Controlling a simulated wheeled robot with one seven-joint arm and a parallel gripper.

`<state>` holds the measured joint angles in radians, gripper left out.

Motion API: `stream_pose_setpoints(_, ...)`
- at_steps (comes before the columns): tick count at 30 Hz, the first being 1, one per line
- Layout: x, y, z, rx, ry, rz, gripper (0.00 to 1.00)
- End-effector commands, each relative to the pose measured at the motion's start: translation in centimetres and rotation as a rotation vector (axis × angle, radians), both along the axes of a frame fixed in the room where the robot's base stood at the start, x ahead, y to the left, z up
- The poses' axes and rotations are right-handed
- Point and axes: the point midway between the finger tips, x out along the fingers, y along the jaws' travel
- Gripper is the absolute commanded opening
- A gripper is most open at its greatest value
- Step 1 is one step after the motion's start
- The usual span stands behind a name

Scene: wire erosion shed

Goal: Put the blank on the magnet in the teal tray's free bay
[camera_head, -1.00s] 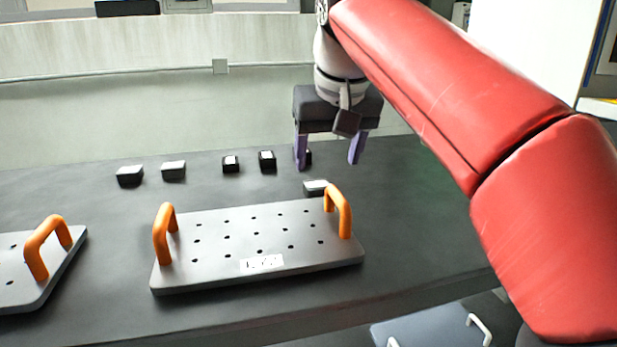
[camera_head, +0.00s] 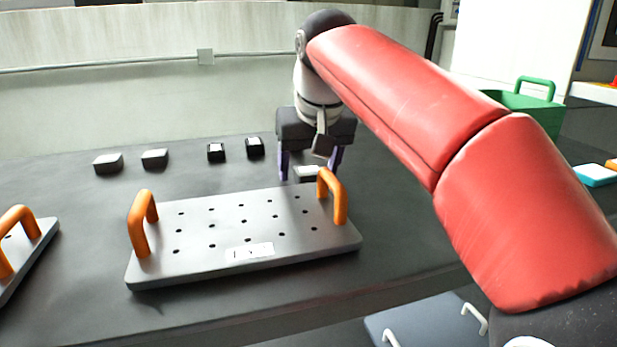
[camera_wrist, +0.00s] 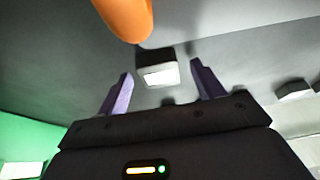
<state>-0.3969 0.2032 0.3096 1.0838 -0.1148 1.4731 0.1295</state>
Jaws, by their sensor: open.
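A small dark block with a pale top (camera_head: 306,173) lies on the dark bench, just behind the right orange handle of a grey perforated plate. I cannot tell whether it is the blank or a magnet. My gripper (camera_head: 310,176) is open, pointing down, its purple fingers on either side of that block in the head view. In the wrist view the block (camera_wrist: 158,72) lies between and beyond the fingertips of my gripper (camera_wrist: 164,78), with no contact visible. No teal tray with bays is clearly recognisable; a cyan-edged item (camera_head: 596,176) shows at the right.
Several similar blocks (camera_head: 216,152) stand in a row to the left. A green container (camera_head: 530,103) is at the right, partly behind my arm. Another orange-handled plate (camera_head: 38,250) lies at the left.

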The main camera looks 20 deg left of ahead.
Motion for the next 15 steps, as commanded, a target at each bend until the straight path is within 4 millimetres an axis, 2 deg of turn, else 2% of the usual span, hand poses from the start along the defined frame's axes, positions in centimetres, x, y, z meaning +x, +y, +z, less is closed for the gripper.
stream_pose_setpoints(2, 0.0, 0.0, 0.03, 0.0, 0.0, 0.0, 0.66)
stream_pose_setpoints(15, -0.01, -0.01, 0.04, 0.0, 0.0, 0.0, 0.08)
